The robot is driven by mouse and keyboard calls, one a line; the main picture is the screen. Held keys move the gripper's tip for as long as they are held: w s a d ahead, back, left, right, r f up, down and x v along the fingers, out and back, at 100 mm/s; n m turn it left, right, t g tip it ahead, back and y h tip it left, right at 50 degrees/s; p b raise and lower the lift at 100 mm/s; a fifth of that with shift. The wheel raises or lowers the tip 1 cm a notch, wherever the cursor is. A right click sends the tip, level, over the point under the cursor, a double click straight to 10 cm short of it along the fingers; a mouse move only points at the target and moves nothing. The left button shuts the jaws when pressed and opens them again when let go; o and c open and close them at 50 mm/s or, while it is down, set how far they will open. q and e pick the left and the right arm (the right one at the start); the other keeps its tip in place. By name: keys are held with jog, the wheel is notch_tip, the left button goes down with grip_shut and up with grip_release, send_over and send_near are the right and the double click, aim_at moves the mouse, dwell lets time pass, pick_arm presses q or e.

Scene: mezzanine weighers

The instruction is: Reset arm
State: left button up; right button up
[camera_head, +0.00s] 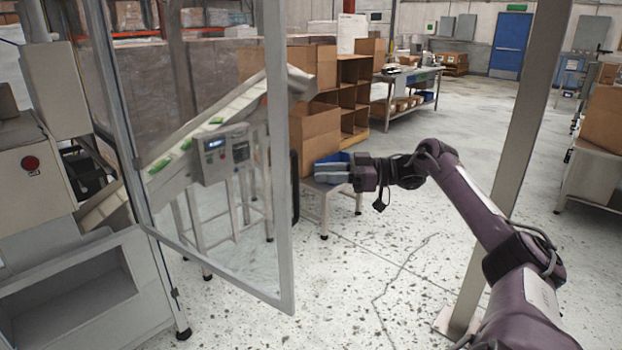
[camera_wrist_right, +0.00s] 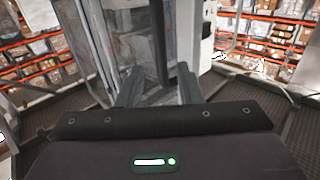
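My right arm reaches in from the lower right in the head view. Its gripper (camera_head: 319,172) points left toward the open glazed door (camera_head: 283,180) and a dark upright handle (camera_head: 295,186) on the door's edge. In the right wrist view the two fingers (camera_wrist_right: 159,90) stand apart with nothing held between them. A dark vertical bar (camera_wrist_right: 158,42) shows beyond them, and it looks like the door handle. The gripper appears a short way from the handle, but the exact gap cannot be told. My left gripper is not in view.
Behind the glass stands an inclined conveyor with a control box (camera_head: 221,152). A small table with a blue bin (camera_head: 332,158) is behind my gripper. A grey post (camera_head: 512,165) stands beside my arm. Open speckled floor (camera_head: 400,265) lies between door and post.

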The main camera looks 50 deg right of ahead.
jog(key=shift+s+d, duration=0.1)
dwell(0.6)
notch_tip(320, 180, down, 30)
jog(key=w+m+h, duration=0.1)
jog(key=m+h, duration=0.3)
jog(key=h, duration=0.2)
jog(key=s+a+f+m+g+h, duration=0.1)
jog(key=s+a+f, duration=0.15)
jog(key=f, duration=0.55)
jog(key=s+a+f+g+h, duration=0.1)
jog(key=s+f+h, duration=0.15)
jog(key=f, duration=0.55)
jog(key=s+a+f+m+g, duration=0.1)
jog(key=s+a+f, duration=0.15)
jog(key=f, duration=0.45)
jog(key=s+a+f+g+h, duration=0.1)
jog(key=s+a+f+g, duration=0.2)
jog(key=s+a+f, duration=0.5)
jog(key=s+a+f+g, duration=0.3)
jog(key=s+a+f, duration=0.5)
jog(key=s, duration=0.6)
jog(key=s+a+f+g+h, duration=0.1)
jog(key=s+a+f+g, duration=0.2)
jog(key=s+a+f, duration=0.5)
jog(key=s+a, duration=0.2)
jog(key=s, duration=0.1)
jog(key=shift+s+a+h, duration=0.35)
jog(key=shift+s, duration=0.05)
